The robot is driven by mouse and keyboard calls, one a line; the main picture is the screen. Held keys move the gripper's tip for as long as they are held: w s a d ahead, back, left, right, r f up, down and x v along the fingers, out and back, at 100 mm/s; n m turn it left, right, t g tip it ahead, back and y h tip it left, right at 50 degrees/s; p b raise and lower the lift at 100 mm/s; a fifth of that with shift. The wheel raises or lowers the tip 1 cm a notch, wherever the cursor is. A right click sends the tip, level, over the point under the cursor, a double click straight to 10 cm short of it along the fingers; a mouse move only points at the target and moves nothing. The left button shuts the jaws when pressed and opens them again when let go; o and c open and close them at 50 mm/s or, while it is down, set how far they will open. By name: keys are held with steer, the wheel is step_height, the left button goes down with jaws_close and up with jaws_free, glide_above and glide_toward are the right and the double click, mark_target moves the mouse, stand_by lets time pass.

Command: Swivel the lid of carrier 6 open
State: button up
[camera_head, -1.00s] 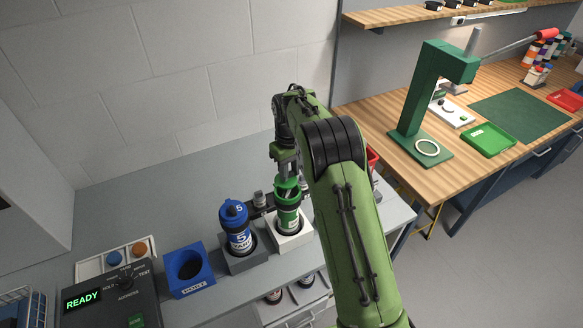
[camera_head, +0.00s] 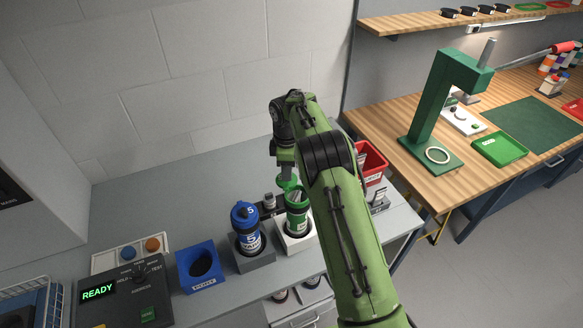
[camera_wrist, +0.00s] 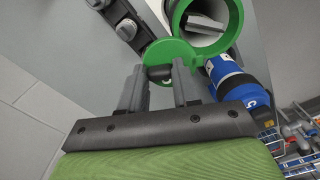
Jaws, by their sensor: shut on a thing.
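A green carrier (camera_head: 297,220) stands upright in a white holder (camera_head: 297,241); I cannot read its number. Its green lid (camera_head: 286,183) is swung aside toward the back left, still joined at the rim. The wrist view shows the lid (camera_wrist: 172,52) beside the carrier's green rim (camera_wrist: 228,42), with the mouth largely uncovered and a pale item (camera_wrist: 206,24) inside. My gripper (camera_wrist: 160,80) is shut on the lid's small knob, one finger on each side. In the head view my gripper (camera_head: 286,170) is above the lid, partly hidden by my arm.
A blue carrier marked 5 (camera_head: 246,228) stands close left in a grey holder (camera_head: 255,261). A blue holder (camera_head: 201,267) and a control box reading READY (camera_head: 123,295) are further left. A dark bracket (camera_head: 268,208) is behind; a red bin (camera_head: 371,160) is right.

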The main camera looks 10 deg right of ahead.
mark_target(280, 177)
steer(key=shift+a+n, duration=0.5)
steer(key=shift+n, duration=0.65)
steer(key=shift+a+n, duration=0.45)
steer(key=shift+n, duration=0.7)
steer(key=o, duration=1.1)
steer(key=shift+c, duration=0.2)
step_height(280, 177, up, 12)
steer(key=p, duration=0.1)
